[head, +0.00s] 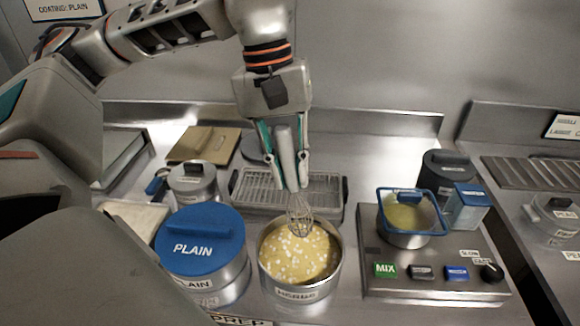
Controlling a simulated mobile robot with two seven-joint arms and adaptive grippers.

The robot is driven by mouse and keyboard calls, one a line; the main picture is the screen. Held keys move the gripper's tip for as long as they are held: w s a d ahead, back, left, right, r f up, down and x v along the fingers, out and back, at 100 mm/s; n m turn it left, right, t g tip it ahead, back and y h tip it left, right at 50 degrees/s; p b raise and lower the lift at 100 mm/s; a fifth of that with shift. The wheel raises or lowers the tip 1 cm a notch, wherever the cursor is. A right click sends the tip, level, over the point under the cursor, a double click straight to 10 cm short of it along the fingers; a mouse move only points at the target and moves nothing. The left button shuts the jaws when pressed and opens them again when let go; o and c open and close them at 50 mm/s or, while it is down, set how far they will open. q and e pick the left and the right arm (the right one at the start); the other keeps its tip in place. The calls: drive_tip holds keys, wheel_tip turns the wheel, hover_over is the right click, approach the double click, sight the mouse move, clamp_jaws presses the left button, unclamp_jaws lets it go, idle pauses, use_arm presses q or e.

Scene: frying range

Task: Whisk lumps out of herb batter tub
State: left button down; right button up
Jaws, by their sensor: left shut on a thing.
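The herb batter tub (303,291) is a round steel tub labelled "HERBS" at the front middle of the counter. It is uncovered and holds yellow batter (297,262) dotted with several white lumps. My left gripper (290,180) points down above the tub's back half and is shut on the whisk's pale upright handle. The wire head of the whisk (299,214) is below the fingers, at the back of the batter; its lower end meets the batter surface, and how deep it goes I cannot tell. My right gripper is not in view.
A steel tub with a blue "PLAIN" lid (200,245) stands close on the left. Behind is a wire rack tray (325,190). On the right, a control unit (430,285) has a green MIX button and a blue-rimmed strainer (411,212) over a pot.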

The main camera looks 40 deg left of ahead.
sight(290, 207)
use_arm(q)
drive_tip(key=shift+f+b, duration=0.35)
drive_tip(key=shift+f, duration=0.3)
drive_tip(key=shift+f+b, duration=0.3)
drive_tip(key=shift+f, duration=0.1)
drive_tip(key=shift+a+b+x, duration=0.25)
drive_tip(key=shift+b+x, duration=0.45)
drive_tip(key=shift+x, duration=0.4)
drive_tip(key=shift+a+b+x, duration=0.2)
drive_tip(key=shift+b+x, duration=0.45)
drive_tip(key=shift+x, duration=0.5)
drive_tip(key=shift+a+b+x, duration=0.25)
drive_tip(key=shift+b+x, duration=0.45)
drive_tip(key=shift+x, duration=0.4)
drive_tip(key=shift+f, duration=0.15)
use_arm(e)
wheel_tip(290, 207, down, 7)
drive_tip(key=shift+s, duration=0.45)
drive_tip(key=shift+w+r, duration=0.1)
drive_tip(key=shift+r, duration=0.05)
use_arm(q)
drive_tip(key=shift+w+a, duration=0.1)
drive_tip(key=shift+w, duration=0.05)
